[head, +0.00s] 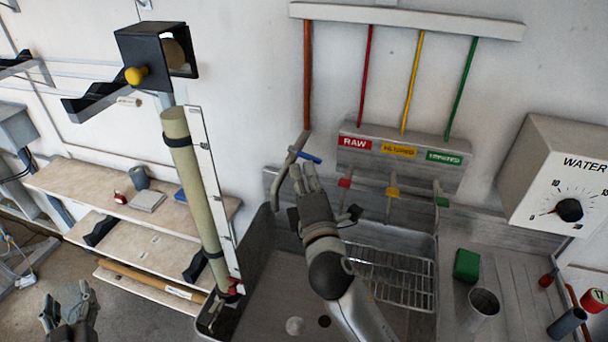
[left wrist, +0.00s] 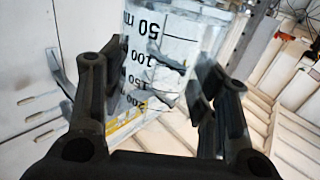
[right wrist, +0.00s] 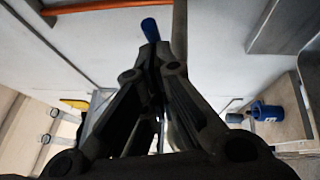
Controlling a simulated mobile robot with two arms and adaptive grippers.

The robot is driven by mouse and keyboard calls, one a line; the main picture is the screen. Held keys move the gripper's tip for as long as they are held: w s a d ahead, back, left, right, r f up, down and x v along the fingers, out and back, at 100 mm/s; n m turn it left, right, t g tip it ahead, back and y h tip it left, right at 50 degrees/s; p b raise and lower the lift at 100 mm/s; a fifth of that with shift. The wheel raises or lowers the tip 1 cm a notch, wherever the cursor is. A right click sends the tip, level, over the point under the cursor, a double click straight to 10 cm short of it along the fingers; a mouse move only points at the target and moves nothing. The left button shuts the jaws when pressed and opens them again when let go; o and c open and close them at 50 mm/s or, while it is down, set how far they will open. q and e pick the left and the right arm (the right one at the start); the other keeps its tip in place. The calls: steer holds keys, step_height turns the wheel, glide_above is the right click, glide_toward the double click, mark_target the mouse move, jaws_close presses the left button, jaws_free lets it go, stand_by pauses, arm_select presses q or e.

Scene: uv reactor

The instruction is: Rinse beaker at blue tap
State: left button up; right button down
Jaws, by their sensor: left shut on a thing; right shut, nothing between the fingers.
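The clear beaker with black volume marks (left wrist: 150,60) fills the left wrist view between the fingers of my left gripper (left wrist: 160,105), which is shut on it. In the head view my left gripper (head: 68,308) is low at the far left, away from the sink; the beaker is hard to make out there. The blue tap (head: 305,156) has a blue lever on a grey pipe above the sink's left side. My right gripper (head: 304,172) is shut and empty just below the lever. In the right wrist view the blue handle (right wrist: 150,30) is just beyond its fingertips; contact cannot be told.
The sink (head: 262,270) holds a wire rack (head: 395,275) at right. Red, yellow and green taps stand right of the blue one. A metal cup (head: 482,308) and green block (head: 467,265) are on the drainboard. A tall tube (head: 192,190) stands between left shelves and sink.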

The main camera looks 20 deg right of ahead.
arm_select(q)
steer(key=shift+r, duration=0.1)
steer(key=shift+r+p, duration=0.95)
steer(key=shift+p, duration=0.1)
arm_select(e)
steer(key=shift+d+r+n+y, duration=0.25)
steer(key=shift+n+y, duration=0.35)
steer(key=shift+y, duration=0.3)
arm_select(q)
steer(key=shift+r+p, duration=0.6)
steer(key=shift+r, duration=0.1)
arm_select(e)
steer(key=shift+w+d+f+n+y, duration=0.15)
steer(key=shift+d+n+y, duration=0.15)
steer(key=shift+d+y, duration=0.25)
steer(key=shift+w+d+f+n+y, duration=0.15)
steer(key=shift+d+n+y, duration=0.2)
steer(key=shift+y, duration=0.3)
arm_select(q)
steer(key=shift+s, duration=0.1)
arm_select(e)
steer(key=shift+s+d, duration=0.1)
